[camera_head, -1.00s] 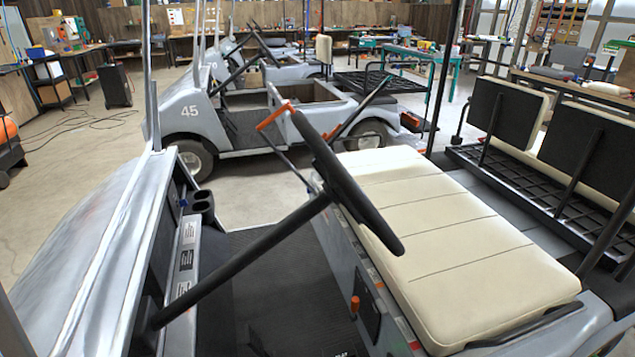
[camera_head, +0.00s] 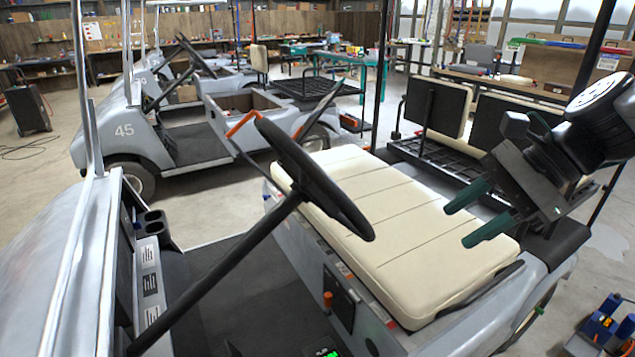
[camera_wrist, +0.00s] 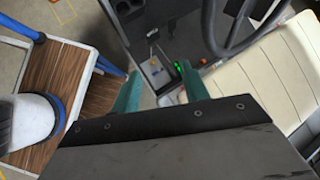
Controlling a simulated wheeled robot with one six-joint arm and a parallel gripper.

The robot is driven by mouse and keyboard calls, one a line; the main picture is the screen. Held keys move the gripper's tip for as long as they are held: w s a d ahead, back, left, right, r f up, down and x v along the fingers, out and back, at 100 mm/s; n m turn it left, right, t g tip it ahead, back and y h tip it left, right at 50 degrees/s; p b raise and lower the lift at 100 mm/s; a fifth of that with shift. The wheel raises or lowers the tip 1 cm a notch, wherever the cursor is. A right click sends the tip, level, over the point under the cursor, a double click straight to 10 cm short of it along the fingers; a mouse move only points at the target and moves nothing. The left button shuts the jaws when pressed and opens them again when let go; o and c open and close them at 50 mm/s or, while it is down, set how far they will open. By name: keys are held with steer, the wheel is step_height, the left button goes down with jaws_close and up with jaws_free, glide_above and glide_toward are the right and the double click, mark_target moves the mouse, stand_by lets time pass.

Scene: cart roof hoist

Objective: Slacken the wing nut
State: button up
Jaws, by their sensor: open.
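I cannot make out a wing nut in either view. My gripper (camera_head: 458,225) is on the right of the head view, with two green fingers apart and nothing between them. It hangs above the right end of the cream seat (camera_head: 395,225) of the nearest cart. In the wrist view my gripper (camera_wrist: 160,88) also shows spread and empty, with the cart floor and seat edge beyond it. The nearest cart's black steering wheel (camera_head: 318,182) stands left of the seat. An orange knob (camera_head: 327,300) sits on the panel below the seat front.
A cart marked 45 (camera_head: 125,131) stands behind. Black seat backs (camera_head: 432,105) and a rack rise behind the seat. A blue item (camera_head: 600,326) lies at the lower right. In the wrist view a slatted wooden surface (camera_wrist: 50,85) with blue rails lies left. Open floor shows far left.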

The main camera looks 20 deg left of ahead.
steer(key=w+a+f+m+y, duration=0.2)
steer(key=w+a+m, duration=0.3)
steer(key=a, duration=0.4)
steer(key=w+a+f+m+y, duration=0.2)
steer(key=w+a+f+m, duration=0.2)
steer(key=a, duration=0.5)
steer(key=w+a+f+m+y, duration=0.3)
steer(key=w+a+m, duration=0.4)
steer(key=a, duration=0.3)
steer(key=shift+w+a+f, duration=0.1)
steer(key=shift+w+f, duration=0.05)
steer(key=shift+w, duration=0.55)
steer(key=shift+a+f, duration=0.1)
steer(key=shift+a, duration=0.45)
